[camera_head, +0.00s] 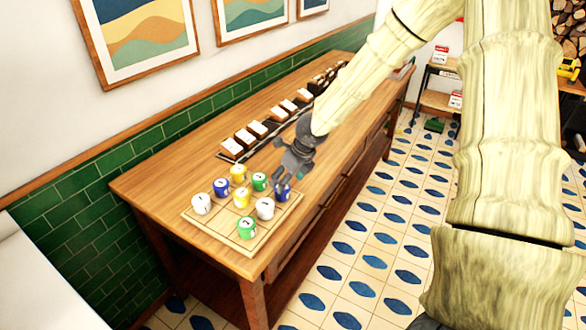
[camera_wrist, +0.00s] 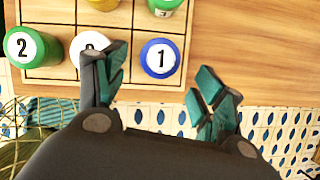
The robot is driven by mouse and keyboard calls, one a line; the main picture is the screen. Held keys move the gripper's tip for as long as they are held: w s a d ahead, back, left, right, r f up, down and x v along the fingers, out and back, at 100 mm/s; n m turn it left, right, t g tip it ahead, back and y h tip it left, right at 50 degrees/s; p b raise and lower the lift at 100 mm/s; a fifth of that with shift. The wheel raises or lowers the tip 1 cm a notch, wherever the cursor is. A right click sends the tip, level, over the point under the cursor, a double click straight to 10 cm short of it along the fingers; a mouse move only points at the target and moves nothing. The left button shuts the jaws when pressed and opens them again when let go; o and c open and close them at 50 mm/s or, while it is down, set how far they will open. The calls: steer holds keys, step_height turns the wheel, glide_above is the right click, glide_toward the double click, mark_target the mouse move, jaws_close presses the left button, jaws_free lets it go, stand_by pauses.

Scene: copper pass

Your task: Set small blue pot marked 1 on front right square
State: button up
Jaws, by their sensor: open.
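The small blue pot marked 1 (camera_wrist: 160,58) stands upright on the corner square of the wooden grid board (camera_wrist: 150,16), at the right end of the row nearest the table's front edge. In the head view this blue pot (camera_head: 284,194) is partly hidden by my gripper (camera_head: 284,180). My gripper is open, and the wrist view shows its fingers (camera_wrist: 158,78) apart on either side of the pot's near side, with nothing clamped.
A white pot (camera_head: 265,208) and a green pot marked 2 (camera_wrist: 30,47) share the front row. A striped rack of small blocks (camera_head: 241,137) lies behind. The tabletop right of the board is bare.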

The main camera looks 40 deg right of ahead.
steer(key=shift+v, duration=2.75)
